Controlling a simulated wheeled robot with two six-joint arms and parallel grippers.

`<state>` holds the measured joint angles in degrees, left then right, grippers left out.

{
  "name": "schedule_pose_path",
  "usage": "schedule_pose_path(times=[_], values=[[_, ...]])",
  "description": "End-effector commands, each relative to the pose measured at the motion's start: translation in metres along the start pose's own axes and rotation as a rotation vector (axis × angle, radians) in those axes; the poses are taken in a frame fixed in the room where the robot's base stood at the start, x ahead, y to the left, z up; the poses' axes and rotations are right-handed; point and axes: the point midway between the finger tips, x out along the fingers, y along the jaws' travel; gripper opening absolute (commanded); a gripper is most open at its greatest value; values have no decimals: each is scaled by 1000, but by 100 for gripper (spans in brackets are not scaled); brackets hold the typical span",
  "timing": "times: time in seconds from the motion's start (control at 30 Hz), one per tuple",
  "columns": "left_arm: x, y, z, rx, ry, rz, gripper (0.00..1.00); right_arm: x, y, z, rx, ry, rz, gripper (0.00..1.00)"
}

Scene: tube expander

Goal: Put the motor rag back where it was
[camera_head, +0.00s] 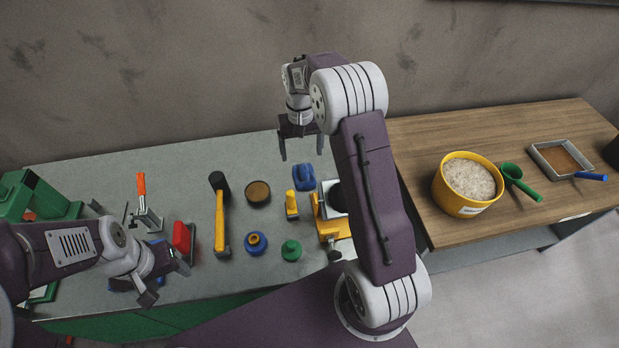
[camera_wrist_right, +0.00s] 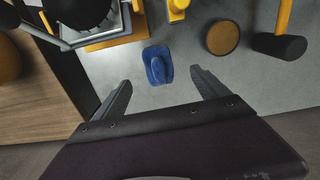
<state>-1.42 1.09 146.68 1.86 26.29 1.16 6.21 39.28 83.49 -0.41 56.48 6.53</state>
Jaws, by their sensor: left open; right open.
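A small blue crumpled piece (camera_head: 304,177), which looks like the motor rag, lies on the grey workbench (camera_head: 100,165) near the back. It also shows in the right wrist view (camera_wrist_right: 157,64), flat on the bench just beyond the fingertips. My right gripper (camera_head: 301,156) is open and empty, pointing down above and slightly behind the blue piece. My left gripper (camera_head: 167,283) is open over the left front of the bench. Some blue shows under and beside the left gripper, partly hidden by it, and I cannot tell what it is.
A wooden table (camera_head: 420,135) at right holds a yellow bucket (camera_head: 452,197). A wall (camera_head: 180,70) runs behind.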

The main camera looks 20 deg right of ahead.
Motion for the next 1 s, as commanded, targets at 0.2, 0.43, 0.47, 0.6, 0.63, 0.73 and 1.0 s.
schedule_pose_path(times=[0.2, 0.43, 0.47, 0.6, 0.63, 0.73, 1.0], values=[[0, 0, 0, 0, 0, 0, 58, -14, -16, 98, -100, 46, -21, 84], [0, 0, 0, 0, 0, 0, 58, -7, -14, 192, -177, 83, -34, 84], [0, 0, 0, 0, 0, 0, 58, -6, -14, 199, -183, 86, -34, 84], [0, 0, 0, 0, 0, 0, 58, -3, -11, 217, -195, 91, -36, 84], [0, 0, 0, 0, 0, 0, 58, -3, -11, 218, -196, 91, -36, 84], [0, 0, 0, 0, 0, 0, 58, -3, -11, 218, -195, 90, -36, 84], [0, 0, 0, 0, 0, 0, 58, -3, -11, 218, -195, 88, -35, 84]])
